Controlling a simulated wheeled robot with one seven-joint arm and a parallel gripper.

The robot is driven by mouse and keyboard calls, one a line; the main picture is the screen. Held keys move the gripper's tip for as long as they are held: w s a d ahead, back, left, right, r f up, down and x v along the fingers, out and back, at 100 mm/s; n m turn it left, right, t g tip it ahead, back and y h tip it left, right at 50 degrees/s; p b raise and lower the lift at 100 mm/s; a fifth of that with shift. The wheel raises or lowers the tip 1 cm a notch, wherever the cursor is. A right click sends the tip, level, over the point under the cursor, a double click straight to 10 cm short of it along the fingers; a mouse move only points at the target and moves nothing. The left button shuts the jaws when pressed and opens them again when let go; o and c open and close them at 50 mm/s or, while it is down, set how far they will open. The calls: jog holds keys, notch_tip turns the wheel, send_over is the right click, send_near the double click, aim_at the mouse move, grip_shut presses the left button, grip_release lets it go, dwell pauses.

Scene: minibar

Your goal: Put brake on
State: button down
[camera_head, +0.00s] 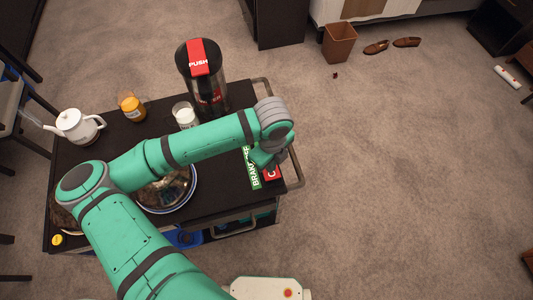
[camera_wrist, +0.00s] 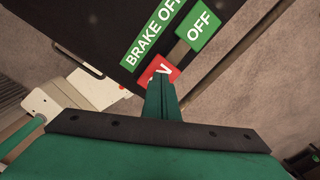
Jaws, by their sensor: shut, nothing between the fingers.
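The brake panel is on the right end of the dark cart top (camera_head: 215,195). In the wrist view it has a green "BRAKE OFF" label (camera_wrist: 150,33), a green "OFF" tile (camera_wrist: 204,24) and a red tile (camera_wrist: 158,69), with a grey-brown strip (camera_wrist: 180,53) between the two tiles. The red tile's lettering is partly covered by my fingers. My gripper (camera_wrist: 163,84) is shut and empty, its tips at the red tile's lower edge; whether they touch it I cannot tell. In the head view the green label (camera_head: 253,172) and red tile (camera_head: 272,174) show below my wrist.
A black dispenser (camera_head: 205,75) with a red "PUSH" lid, a milk glass (camera_head: 184,116), an orange juice jug (camera_head: 131,106), a white kettle (camera_head: 76,126) and a plate (camera_head: 180,205) stand on the cart. A metal handle (camera_head: 294,170) rounds its right end.

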jog(key=shift+f, duration=0.65)
dwell(0.3)
jog(key=shift+r, duration=3.55)
